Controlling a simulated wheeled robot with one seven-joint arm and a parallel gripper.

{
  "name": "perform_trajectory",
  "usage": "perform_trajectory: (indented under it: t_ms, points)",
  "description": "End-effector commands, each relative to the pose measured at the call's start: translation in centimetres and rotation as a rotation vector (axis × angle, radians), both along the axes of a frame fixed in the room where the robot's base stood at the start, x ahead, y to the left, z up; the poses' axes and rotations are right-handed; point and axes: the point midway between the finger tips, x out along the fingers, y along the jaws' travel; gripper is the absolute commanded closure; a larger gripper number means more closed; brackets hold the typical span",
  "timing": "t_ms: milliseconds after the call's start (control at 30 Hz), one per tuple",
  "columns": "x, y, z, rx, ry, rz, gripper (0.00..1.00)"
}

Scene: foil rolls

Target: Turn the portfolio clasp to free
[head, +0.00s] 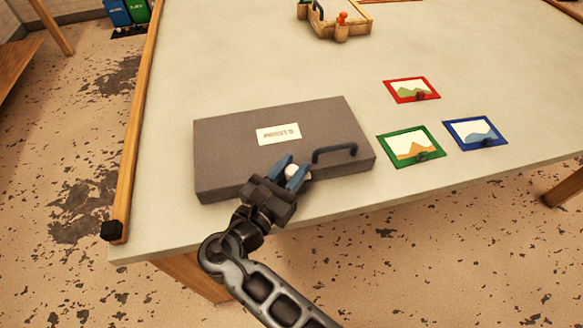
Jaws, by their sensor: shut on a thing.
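A pale, rounded knob (292,171), which looks like the clasp, sits near the case's front edge, left of the handle. My gripper (289,172) reaches in from the front, with its blue fingers on either side of the knob and shut on it. The fingers and gripper body hide the clasp's base, so I cannot tell which way it is turned.
Red (405,93), green (399,153) and blue (486,137) framed pictures lie right of the case. A wooden tray (340,28) stands at the back. A wooden rail (146,95) runs along the table's left side. The table's middle is clear.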

Motion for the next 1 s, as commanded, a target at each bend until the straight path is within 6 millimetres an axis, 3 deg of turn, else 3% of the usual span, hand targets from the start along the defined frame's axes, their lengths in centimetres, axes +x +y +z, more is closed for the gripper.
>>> perform_trajectory:
  t_ms: [300, 333, 500, 800, 1000]
  points:
    - [0.1, -0.1, 0.2, 0.001, -0.003, -0.004, 0.99]
    - [0.1, -0.1, 0.2, 0.001, -0.003, -0.004, 0.66]
    - [0.1, -0.1, 0.1, 0.0, -0.001, -0.003, 0.5]
    - [-0.2, 0.1, 0.0, 0.0, 0.0, 0.0, 0.48]
    - [-2.4, 1.4, -0.2, 0.0, 0.001, 0.002, 0.48]
